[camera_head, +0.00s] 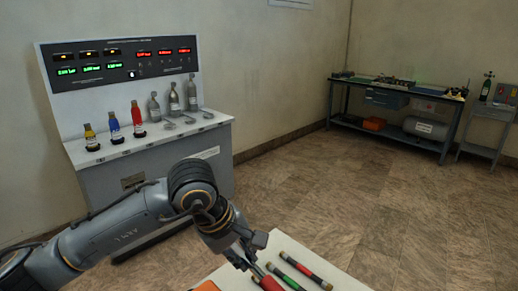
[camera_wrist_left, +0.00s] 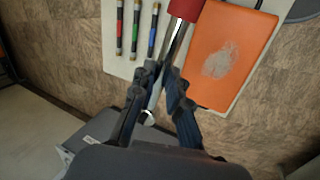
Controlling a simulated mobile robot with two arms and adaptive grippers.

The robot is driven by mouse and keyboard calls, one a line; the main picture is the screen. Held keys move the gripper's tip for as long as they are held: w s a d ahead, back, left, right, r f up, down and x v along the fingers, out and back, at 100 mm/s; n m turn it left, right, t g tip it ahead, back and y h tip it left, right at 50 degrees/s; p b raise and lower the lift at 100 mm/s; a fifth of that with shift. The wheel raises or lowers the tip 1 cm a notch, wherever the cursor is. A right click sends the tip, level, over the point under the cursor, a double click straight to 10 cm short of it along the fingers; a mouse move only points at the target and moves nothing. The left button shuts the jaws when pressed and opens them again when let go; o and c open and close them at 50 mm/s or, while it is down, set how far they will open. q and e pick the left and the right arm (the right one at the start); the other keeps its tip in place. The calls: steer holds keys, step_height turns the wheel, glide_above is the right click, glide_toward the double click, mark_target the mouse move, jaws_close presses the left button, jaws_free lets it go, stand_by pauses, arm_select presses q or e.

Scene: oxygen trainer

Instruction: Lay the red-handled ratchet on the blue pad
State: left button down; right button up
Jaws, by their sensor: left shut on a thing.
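My left gripper (camera_head: 245,256) is over the white table at the bottom of the head view. In the left wrist view, the gripper (camera_wrist_left: 163,78) is shut on the metal shaft of the red-handled ratchet (camera_wrist_left: 186,8). The ratchet's round end shows between the fingers, and its red handle points away past the fingertips. The red handle also shows in the head view (camera_head: 269,284), partly cut off by the lower edge. I cannot tell whether the ratchet touches the table. No blue pad shows in either view. My right gripper is not in view.
The white table (camera_wrist_left: 114,58) holds an orange pad (camera_wrist_left: 222,55) beside the ratchet and banded rods with red (camera_wrist_left: 136,25), green and blue marks. A console (camera_head: 150,155) with bottles stands at the back left. A workbench (camera_head: 390,100) stands far right, with open floor between.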

arm_select(q)
steer(key=s+a+f+m+g, duration=0.1)
steer(key=s+a+f+m, duration=0.2)
steer(key=s+a, duration=0.3)
steer(key=s+a+f+m+g+h, duration=0.1)
steer(key=s+a+f+m, duration=0.3)
steer(key=a, duration=0.5)
steer(key=s+f, duration=0.1)
steer(key=s, duration=0.1)
steer(key=shift+s+a+f+m+g, duration=0.3)
steer(key=shift+s+a+f+g, duration=0.05)
steer(key=shift+g, duration=0.05)
steer(key=shift+d, duration=0.1)
